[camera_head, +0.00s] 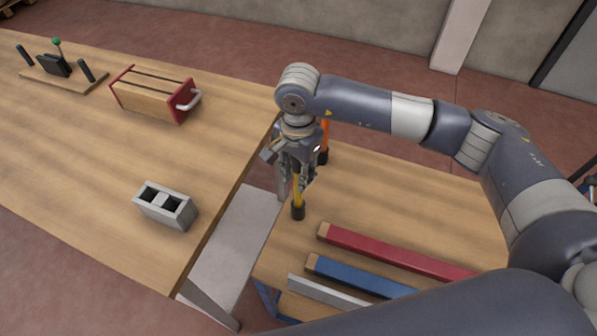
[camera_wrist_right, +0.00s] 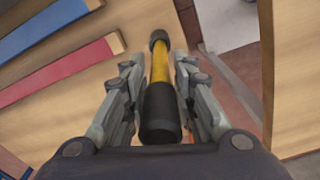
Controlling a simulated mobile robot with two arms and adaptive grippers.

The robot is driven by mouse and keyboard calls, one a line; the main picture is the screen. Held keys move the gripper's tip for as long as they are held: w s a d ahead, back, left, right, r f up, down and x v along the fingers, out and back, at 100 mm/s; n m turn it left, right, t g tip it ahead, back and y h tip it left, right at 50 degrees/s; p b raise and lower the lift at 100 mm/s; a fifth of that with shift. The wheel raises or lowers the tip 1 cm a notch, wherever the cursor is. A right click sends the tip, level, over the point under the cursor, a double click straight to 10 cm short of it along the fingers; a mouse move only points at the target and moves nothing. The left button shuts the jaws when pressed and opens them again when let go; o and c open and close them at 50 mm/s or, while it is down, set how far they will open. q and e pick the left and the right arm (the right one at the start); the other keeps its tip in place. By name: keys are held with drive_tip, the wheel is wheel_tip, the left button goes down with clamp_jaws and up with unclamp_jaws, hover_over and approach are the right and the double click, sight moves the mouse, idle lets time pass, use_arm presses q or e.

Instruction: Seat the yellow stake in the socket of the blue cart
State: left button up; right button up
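The yellow stake (camera_head: 297,190) stands upright, black at both ends. My right gripper (camera_head: 296,180) points down over the cart's near left corner, its fingers on either side of the stake and apparently closed on it. In the right wrist view the stake (camera_wrist_right: 160,68) runs between the fingers (camera_wrist_right: 158,70), its black top close to the palm. The blue cart (camera_head: 420,200) has a wooden deck. The stake's black lower end appears at the deck's left edge; I cannot tell whether it is in a socket, above it or beside it. My left gripper is not in view.
An orange stake (camera_head: 325,140) stands just behind my right gripper. Red (camera_head: 390,250), blue (camera_head: 350,277) and grey (camera_head: 325,291) bars lie on the deck. The table (camera_head: 90,150) at left holds a grey block (camera_head: 167,207) and a red-ended wooden box (camera_head: 150,98).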

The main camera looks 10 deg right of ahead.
idle(0.3)
drive_tip(key=shift+r, duration=0.15)
drive_tip(key=shift+w+r, duration=0.1)
drive_tip(key=shift+r, duration=0.2)
wheel_tip(320, 180, up, 11)
drive_tip(key=b, duration=0.2)
drive_tip(key=shift+r+b, duration=0.2)
drive_tip(key=shift+b, duration=0.2)
